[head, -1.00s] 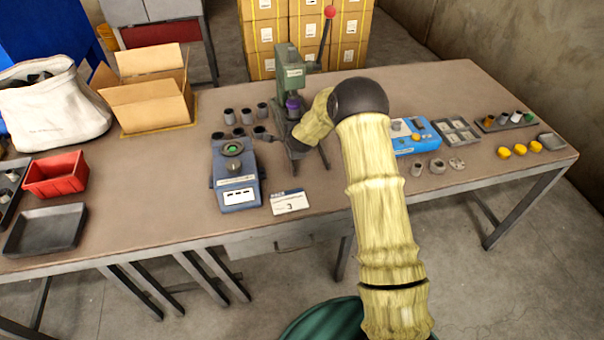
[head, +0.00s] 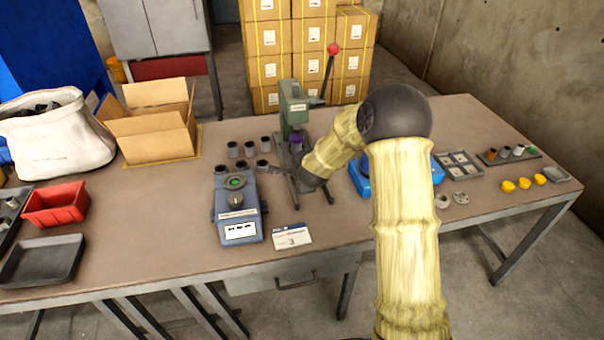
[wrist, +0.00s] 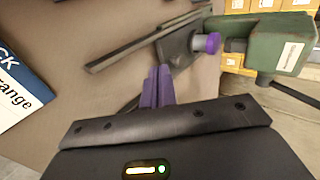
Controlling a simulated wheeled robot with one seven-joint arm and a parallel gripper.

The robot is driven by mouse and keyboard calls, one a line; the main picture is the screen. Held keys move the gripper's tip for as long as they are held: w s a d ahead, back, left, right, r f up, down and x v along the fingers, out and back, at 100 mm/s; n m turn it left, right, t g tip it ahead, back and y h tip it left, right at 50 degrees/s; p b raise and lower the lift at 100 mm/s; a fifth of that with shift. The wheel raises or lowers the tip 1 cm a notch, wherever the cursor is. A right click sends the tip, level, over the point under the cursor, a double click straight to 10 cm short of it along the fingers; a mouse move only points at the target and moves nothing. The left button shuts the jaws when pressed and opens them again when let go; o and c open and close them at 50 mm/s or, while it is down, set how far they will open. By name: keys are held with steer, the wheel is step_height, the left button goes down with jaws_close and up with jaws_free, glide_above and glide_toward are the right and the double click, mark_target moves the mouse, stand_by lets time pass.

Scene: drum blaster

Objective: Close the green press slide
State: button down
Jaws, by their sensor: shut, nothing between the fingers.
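The green press (head: 294,104) stands upright on the bench in the head view, with a red-knobbed lever at its right. In the wrist view its green body (wrist: 283,43) is at upper right. A purple-ended grey cylinder (wrist: 206,44) sits between the body and a dark plate (wrist: 179,48). A long dark rail (wrist: 125,53) runs left from there. I cannot tell how far the slide is out. My gripper (wrist: 159,72) has purple fingers, closed together and empty, just below the plate in the picture; contact is unclear. My arm hides part of the press base in the head view.
A blue-grey device (head: 238,208) and several dark cups (head: 248,149) stand left of the press. A white card (head: 292,237) lies in front. A blue unit (head: 361,178) is partly behind my arm. Trays lie at right; a cardboard box (head: 152,130) stands at left.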

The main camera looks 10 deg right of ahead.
steer(key=v, duration=0.7)
steer(key=shift+a+r, duration=0.1)
steer(key=shift+r, duration=0.05)
steer(key=s+d+r+n+g+p, duration=0.2)
steer(key=s+r+n+p, duration=0.1)
steer(key=s, duration=0.6)
steer(key=s+d+r+n+g+p, duration=0.2)
steer(key=s+d+r+n+p, duration=0.1)
steer(key=s+n, duration=0.5)
steer(key=s+d+r+n+g+h+p, duration=0.1)
steer(key=s+d+r+n+g+p, duration=0.1)
steer(key=s, duration=0.8)
step_height(320, 180, up, 4)
steer(key=d+n+p, duration=0.1)
steer(key=n+p, duration=0.1)
steer(key=n, duration=0.1)
steer(key=shift+s+r+n+g+p, duration=0.25)
steer(key=shift+s+n+g+p, duration=0.05)
steer(key=shift+s+g+p, duration=0.1)
